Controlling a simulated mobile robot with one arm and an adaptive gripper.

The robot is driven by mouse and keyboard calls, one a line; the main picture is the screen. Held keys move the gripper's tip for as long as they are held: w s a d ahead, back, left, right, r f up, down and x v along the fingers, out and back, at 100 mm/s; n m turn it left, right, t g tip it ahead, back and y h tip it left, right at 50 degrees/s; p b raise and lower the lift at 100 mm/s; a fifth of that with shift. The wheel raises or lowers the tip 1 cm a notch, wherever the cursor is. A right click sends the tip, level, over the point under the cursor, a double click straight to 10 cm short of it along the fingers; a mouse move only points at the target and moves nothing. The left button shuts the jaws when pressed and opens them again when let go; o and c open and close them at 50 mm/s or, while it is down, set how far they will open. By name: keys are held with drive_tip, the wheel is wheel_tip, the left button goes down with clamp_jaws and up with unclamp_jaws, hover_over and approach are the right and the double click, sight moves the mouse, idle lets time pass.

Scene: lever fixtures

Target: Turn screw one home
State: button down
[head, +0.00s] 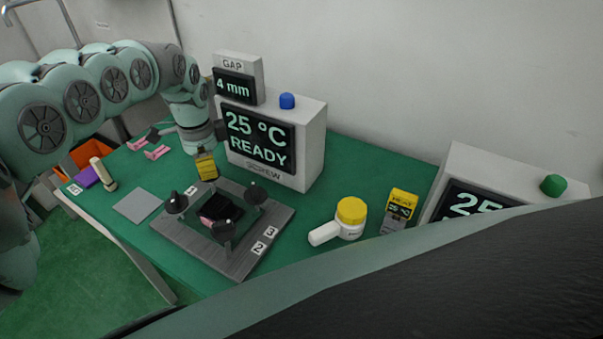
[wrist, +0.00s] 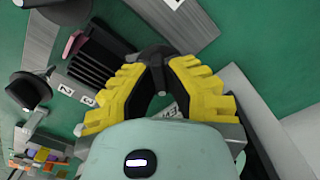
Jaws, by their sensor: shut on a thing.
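The grey fixture plate (head: 190,245) lies on the green table and carries dark knob-headed screws around a black finned block (head: 222,207). A label 1 (head: 190,190) is at the plate's far left side. One screw (head: 175,203) stands left of it, another (head: 254,193) at the right and another (head: 224,230) at the front. My yellow-padded gripper (head: 206,168) is at the plate's far edge. In the wrist view its fingertips (wrist: 155,70) are closed on a dark screw head (wrist: 153,54). The fingers hide part of that head, and its number cannot be told for certain.
A console (head: 310,150) reading "25 °C READY" stands close behind my gripper, with a gap display (head: 235,85) reading "4 mm". A yellow-capped white item (head: 350,212) and a yellow box (head: 400,205) stand to the right. A grey square (head: 142,204) lies left.

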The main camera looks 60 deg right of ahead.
drive_tip(key=shift+m, duration=0.6)
drive_tip(key=c, duration=1)
unclamp_jaws()
wheel_tip(320, 180, up, 12)
drive_tip(key=shift+r, duration=0.1)
